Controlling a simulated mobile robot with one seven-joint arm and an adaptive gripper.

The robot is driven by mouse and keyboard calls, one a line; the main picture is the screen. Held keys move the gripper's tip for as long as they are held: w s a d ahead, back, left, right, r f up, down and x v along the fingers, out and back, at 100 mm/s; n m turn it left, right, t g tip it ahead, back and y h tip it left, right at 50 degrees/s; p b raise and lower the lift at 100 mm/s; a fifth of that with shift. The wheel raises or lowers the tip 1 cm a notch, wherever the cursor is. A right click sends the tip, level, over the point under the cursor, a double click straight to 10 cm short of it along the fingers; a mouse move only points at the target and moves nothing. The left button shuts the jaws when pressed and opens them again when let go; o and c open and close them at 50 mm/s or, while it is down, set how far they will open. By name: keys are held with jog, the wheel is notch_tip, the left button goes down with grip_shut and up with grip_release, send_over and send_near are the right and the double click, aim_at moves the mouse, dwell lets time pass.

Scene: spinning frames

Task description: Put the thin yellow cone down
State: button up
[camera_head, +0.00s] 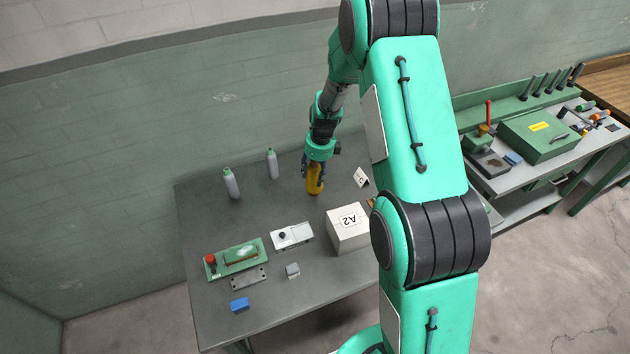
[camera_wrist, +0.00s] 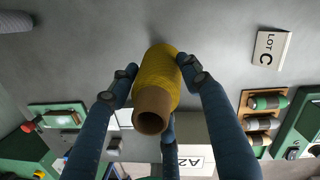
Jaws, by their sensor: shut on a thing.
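The thin yellow cone (camera_head: 314,181) is upright at the back of the grey table (camera_head: 245,215). It also shows in the wrist view (camera_wrist: 158,75), with a brown tube end pointing towards the camera. My gripper (camera_head: 314,172) is shut on it, with blue-grey fingers on both sides of the yarn in the wrist view (camera_wrist: 157,70). The cone's lower end is at or just above the table top; I cannot tell whether it touches.
Two grey bottle-like things (camera_head: 231,184) (camera_head: 272,164) stand left of the cone. A white box marked A2 (camera_head: 348,232) is in front, and a card marked C (camera_head: 361,178) is to the right. A rack of spools (camera_wrist: 264,122) shows in the wrist view. Bare table surrounds the cone.

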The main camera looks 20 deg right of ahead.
aim_at(318, 164)
dwell(0.3)
jog(key=shift+f, duration=1.8)
jog(key=shift+f, duration=0.1)
jog(key=o, duration=1.3)
jog(key=shift+s+d+r, duration=0.15)
jog(key=shift+s+r, duration=0.05)
jog(key=shift+r, duration=1.8)
jog(key=shift+s+d+r, duration=0.15)
jog(key=shift+s+r, duration=0.05)
jog(key=shift+r, duration=1.85)
jog(key=shift+s+d+r, duration=0.15)
jog(key=shift+s+r, duration=0.05)
jog(key=shift+r, duration=1.8)
